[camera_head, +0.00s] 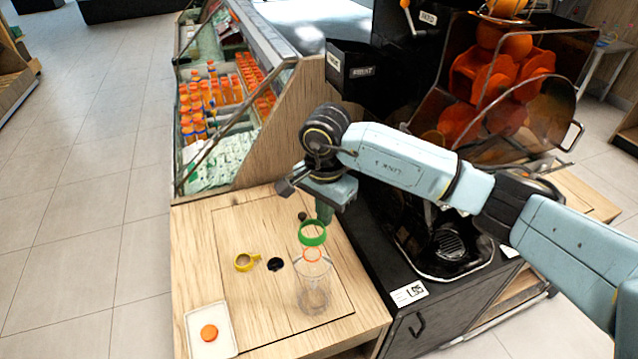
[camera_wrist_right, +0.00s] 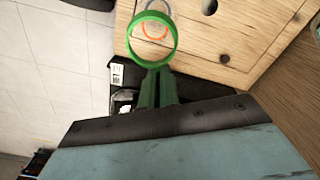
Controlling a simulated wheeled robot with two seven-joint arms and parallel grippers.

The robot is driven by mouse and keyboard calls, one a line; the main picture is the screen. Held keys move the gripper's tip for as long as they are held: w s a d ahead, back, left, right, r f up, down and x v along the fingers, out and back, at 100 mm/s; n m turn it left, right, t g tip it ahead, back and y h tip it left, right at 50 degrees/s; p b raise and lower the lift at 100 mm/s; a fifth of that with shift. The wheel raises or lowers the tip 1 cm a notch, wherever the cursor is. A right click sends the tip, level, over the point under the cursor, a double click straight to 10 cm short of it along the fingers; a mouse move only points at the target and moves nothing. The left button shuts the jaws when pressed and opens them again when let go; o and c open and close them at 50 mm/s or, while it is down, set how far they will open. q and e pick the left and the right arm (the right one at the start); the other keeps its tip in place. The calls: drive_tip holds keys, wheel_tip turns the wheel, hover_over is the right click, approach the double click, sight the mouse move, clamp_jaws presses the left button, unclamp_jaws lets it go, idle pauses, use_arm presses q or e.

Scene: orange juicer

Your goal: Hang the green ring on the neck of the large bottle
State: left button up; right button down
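The large bottle (camera_head: 314,292) is clear and stands upright on the wooden counter, with an orange band (camera_head: 312,255) around its neck. My right gripper (camera_head: 324,212) is shut on the green ring (camera_head: 312,241) and holds it above the bottle's neck, close to it. The ring looks nearly level in the head view. In the right wrist view, the green ring (camera_wrist_right: 174,42) sits at the tips of my gripper fingers (camera_wrist_right: 157,88), and the orange band (camera_wrist_right: 155,37) shows through its opening. I cannot tell whether ring and bottle touch. My left gripper is not in view.
A white tray (camera_head: 226,342) with an orange cap (camera_head: 209,332) is at the front left. The black juicer (camera_head: 447,245) stands right; a display case (camera_head: 262,140) stands behind.

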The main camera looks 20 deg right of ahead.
drive_tip(key=shift+w+f, duration=0.1)
drive_tip(key=shift+f+b, duration=0.8)
drive_tip(key=shift+f, duration=0.75)
drive_tip(key=shift+f+b, duration=0.5)
drive_tip(key=shift+b, duration=0.1)
drive_tip(key=shift+f+b, duration=0.1)
drive_tip(key=shift+b, duration=0.4)
drive_tip(key=shift+f+b, duration=1)
drive_tip(key=shift+b, duration=0.15)
idle(0.6)
idle(0.3)
drive_tip(key=c, duration=1.6)
unclamp_jaws()
drive_tip(key=shift+o, duration=0.5)
